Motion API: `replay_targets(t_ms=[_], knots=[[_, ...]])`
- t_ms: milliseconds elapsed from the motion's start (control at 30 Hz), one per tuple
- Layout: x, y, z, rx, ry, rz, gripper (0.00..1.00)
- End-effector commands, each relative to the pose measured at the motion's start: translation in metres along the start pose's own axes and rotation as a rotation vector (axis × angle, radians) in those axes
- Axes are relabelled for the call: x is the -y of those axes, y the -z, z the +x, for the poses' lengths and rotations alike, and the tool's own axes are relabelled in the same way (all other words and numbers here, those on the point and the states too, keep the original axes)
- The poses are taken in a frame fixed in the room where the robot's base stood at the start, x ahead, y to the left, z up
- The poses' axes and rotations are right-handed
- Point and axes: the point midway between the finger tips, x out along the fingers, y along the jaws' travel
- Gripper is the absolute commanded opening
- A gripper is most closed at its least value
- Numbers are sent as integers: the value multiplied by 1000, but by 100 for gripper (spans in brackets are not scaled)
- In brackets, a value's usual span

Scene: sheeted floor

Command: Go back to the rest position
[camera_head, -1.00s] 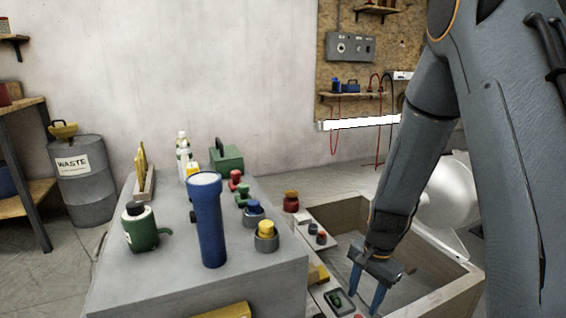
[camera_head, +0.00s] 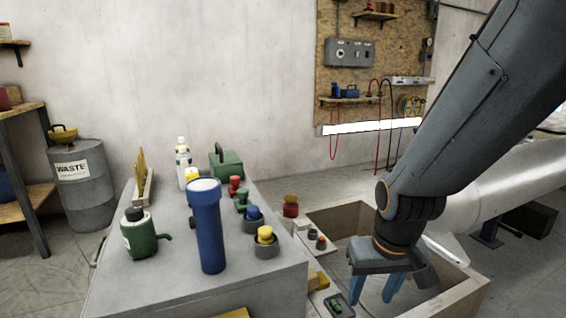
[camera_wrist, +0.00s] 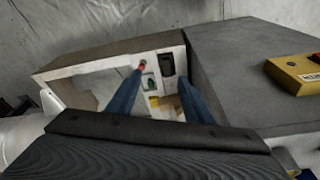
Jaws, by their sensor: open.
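My gripper (camera_head: 374,288) hangs at the end of my arm over the open wooden-walled crate (camera_head: 455,290), right of the grey bench. Its two blue fingers point down, spread apart, with nothing seen between them. In the wrist view the fingers (camera_wrist: 160,95) also stand apart above the crate (camera_wrist: 62,66). Its white tray with small parts shows beyond and between them.
The grey bench (camera_head: 150,285) carries a blue flashlight (camera_head: 208,230), a green can (camera_head: 138,232), a green box (camera_head: 226,165) and several coloured knobs. A waste barrel (camera_head: 83,185) stands at left. A yellow block (camera_wrist: 296,74) lies on the bench.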

Motion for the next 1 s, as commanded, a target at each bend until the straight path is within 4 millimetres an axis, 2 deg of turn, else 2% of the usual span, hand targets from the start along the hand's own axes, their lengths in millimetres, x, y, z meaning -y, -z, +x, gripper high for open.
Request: replay_targets(t_ms=[100,300,600,867,1000], knots=[[24,-9,-12,28,18,-53,47],[56,-28,-31,77,41,-132,47],[93,-60,-57,146,69,-241,47],[117,-87,-78,198,86,-327,47],[108,-83,-88,200,79,-297,47]])
